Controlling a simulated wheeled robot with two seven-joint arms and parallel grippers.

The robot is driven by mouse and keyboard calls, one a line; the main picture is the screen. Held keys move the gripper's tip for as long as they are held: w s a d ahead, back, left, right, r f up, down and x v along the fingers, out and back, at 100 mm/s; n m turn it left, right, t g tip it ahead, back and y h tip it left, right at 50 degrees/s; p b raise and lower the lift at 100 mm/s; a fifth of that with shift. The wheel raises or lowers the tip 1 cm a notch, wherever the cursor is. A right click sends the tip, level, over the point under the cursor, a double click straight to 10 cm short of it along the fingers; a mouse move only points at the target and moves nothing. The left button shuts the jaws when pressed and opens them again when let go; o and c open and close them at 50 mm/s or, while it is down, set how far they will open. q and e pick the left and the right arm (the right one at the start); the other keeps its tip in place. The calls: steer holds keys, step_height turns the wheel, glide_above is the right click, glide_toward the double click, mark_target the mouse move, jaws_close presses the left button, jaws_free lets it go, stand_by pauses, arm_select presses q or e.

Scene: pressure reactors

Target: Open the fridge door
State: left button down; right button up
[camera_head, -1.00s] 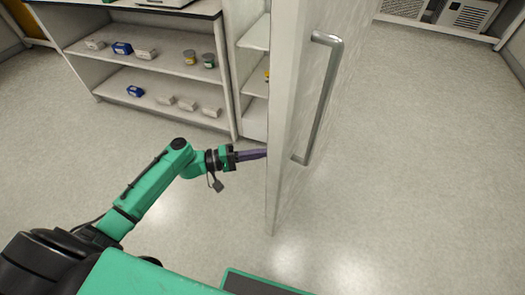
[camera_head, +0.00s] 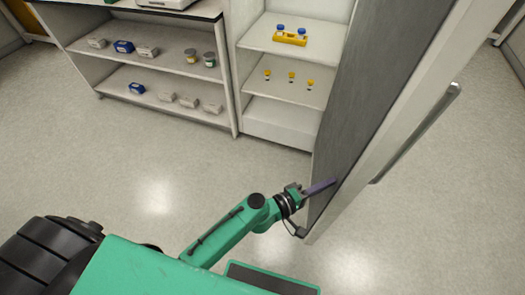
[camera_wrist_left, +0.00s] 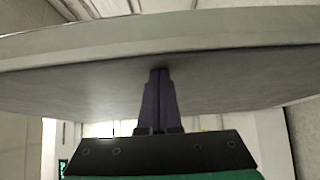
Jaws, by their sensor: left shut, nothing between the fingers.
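The fridge door (camera_head: 372,90) stands ajar, swung out to the right, with its dark inner face turned toward my left arm. Its metal handle (camera_head: 418,132) is on the far outer side. My left gripper (camera_head: 328,186) is shut and empty, with its purple fingertips at the inner face of the door near its free edge. In the left wrist view the closed fingers (camera_wrist_left: 157,100) reach up to the door's inner face (camera_wrist_left: 85,88) and appear to touch it. The fridge interior (camera_head: 275,122) is open to view. My right gripper is not in view.
Inside the fridge, a yellow rack with blue-capped items (camera_head: 290,38) sits on the upper shelf and small yellow-topped vials (camera_head: 291,77) on the one below. An open shelf unit (camera_head: 150,70) with boxes and jars stands to the left. The floor (camera_head: 160,190) before it is clear.

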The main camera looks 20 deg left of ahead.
arm_select(q)
steer(key=d, duration=0.8)
steer(key=shift+w, duration=0.2)
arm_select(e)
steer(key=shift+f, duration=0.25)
arm_select(q)
steer(key=shift+f+b, duration=0.1)
steer(key=shift+b, duration=0.2)
